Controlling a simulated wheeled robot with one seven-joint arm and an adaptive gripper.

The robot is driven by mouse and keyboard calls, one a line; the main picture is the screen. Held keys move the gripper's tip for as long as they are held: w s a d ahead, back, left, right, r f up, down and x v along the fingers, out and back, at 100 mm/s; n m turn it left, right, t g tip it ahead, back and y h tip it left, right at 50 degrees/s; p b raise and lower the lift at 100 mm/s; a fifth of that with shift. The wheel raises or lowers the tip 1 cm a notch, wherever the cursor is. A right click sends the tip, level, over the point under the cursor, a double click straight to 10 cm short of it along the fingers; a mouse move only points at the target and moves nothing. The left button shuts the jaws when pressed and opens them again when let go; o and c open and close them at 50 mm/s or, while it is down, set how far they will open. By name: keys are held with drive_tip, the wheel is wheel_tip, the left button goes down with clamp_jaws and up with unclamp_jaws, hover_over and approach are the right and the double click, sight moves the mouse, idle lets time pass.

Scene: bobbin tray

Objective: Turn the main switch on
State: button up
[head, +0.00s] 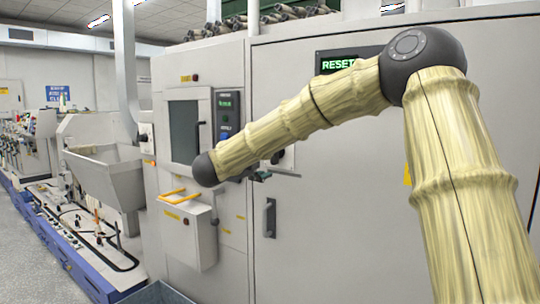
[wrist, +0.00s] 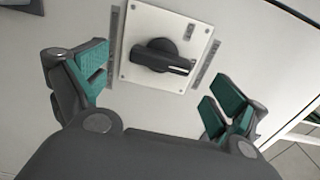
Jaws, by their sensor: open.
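The main switch (wrist: 161,56) is a black rotary knob on a white square plate (wrist: 137,80) with corner screws, set in a pale panel. It shows in the wrist view, upper middle. Its handle lies roughly crosswise in the picture, with a small white mark near its right end. My gripper (wrist: 160,92) is open and empty, with one teal-padded finger to the left of the plate and one to the lower right. The knob lies between and beyond the fingers, apart from them. In the head view my gripper (head: 262,175) is small and partly hidden by my arm near the cabinet front.
A grey machine cabinet (head: 330,225) fills the right. A control panel (head: 228,115) with a green display sits beside a dark window (head: 184,130). A box with yellow bars (head: 188,228) juts out below. A door handle (head: 270,218) stands out from the cabinet. Open floor lies at left.

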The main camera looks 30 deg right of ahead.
drive_tip(key=v, duration=0.8)
drive_tip(key=shift+s+a, duration=0.1)
drive_tip(key=shift+a, duration=0.05)
